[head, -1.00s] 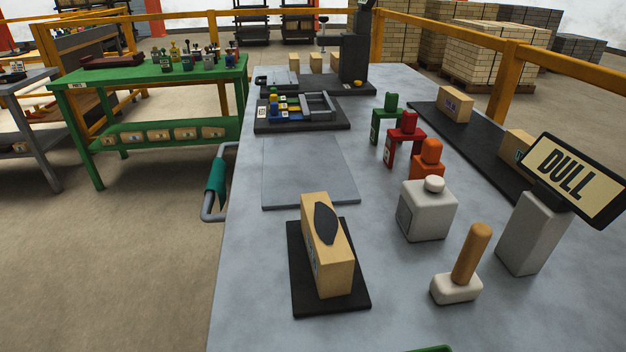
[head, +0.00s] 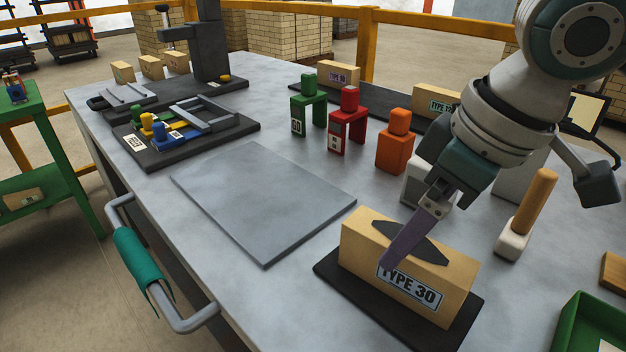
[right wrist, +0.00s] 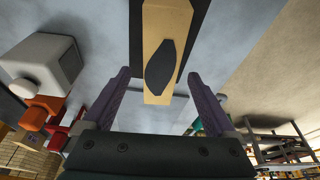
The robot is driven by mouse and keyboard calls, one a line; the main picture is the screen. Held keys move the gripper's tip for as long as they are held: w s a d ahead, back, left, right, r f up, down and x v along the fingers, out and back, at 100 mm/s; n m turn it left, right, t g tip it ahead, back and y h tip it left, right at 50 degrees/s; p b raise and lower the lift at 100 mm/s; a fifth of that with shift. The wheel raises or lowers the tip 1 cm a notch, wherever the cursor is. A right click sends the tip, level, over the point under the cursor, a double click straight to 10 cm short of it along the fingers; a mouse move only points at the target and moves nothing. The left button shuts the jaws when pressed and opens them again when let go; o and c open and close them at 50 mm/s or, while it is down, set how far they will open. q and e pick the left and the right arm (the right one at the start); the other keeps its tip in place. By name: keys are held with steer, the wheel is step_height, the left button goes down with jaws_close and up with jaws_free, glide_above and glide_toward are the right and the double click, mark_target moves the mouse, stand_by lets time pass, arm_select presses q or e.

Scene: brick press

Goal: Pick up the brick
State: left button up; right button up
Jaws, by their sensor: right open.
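The tan brick (head: 362,236), labelled TYPE 30 with a dark pointed oval on its top, lies on a black mat (head: 340,275) on the grey bench. My right gripper comes in from the right in the head view; one purple finger slants in front of the brick's labelled side, and the other finger is not clearly visible there. In the right wrist view my right gripper (right wrist: 159,73) is open, with its two purple fingers apart and the brick (right wrist: 161,22) showing between and beyond them. I cannot tell whether a finger touches it. My left gripper is not in view.
A flat grey plate (head: 262,198) lies left of the brick. Behind stand green (head: 308,100), red (head: 347,120) and orange (head: 394,145) blocks. A wooden-handled tool (head: 532,210) and a green tray (head: 590,325) are at right. A black tray with a frame (head: 185,150) is farther left.

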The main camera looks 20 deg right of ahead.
steer(key=x, duration=0.3)
steer(key=b+x, duration=0.1)
steer(key=x, duration=0.2)
steer(key=shift+s+d, duration=0.1)
steer(key=shift+s, duration=0.1)
steer(key=shift+c, duration=0.3)
steer(key=c, duration=1.2)
steer(key=shift+c, duration=0.4)
steer(key=shift+r, duration=0.15)
